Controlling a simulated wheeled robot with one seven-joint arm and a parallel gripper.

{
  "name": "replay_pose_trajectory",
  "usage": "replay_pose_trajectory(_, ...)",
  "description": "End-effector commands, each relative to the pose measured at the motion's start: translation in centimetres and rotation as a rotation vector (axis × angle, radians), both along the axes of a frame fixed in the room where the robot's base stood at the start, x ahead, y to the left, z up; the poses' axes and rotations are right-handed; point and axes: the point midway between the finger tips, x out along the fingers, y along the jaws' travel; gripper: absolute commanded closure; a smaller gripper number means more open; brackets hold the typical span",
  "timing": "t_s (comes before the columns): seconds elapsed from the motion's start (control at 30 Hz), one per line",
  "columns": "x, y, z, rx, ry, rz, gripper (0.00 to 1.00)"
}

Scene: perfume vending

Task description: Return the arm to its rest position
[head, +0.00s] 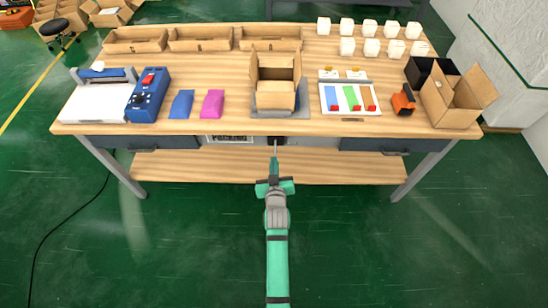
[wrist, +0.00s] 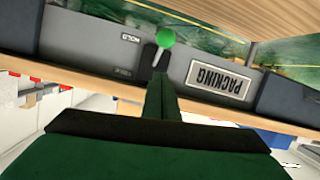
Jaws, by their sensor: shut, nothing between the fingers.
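My arm reaches from the bottom of the head view toward the front of the workbench (head: 215,80). My gripper (head: 274,163) is in front of the bench's front edge, below the tabletop. In the wrist view my gripper (wrist: 161,82) is shut and empty, its dark green fingers together. A lever with a green ball knob (wrist: 166,37) on the grey front panel (wrist: 205,55) shows just beyond the fingertips. I cannot tell whether the fingertips touch the lever.
An open cardboard box (head: 275,95) stands mid-bench, with blue (head: 181,104) and magenta (head: 212,104) pouches to its left. A white tray (head: 349,109) and another open box (head: 455,98) are on the right. A lower shelf (head: 210,167) runs under the bench. Green floor beside my arm is clear.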

Motion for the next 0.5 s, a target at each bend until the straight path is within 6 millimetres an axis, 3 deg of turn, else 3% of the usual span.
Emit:
replay_pose_trajectory(0.2, -3.3, 0.2, 0.4, 0.001, 0.001, 0.006, 1.0)
replay_pose_trajectory(0.5, -4.7, 0.0, 0.8, 0.0, -0.001, 0.004, 1.0)
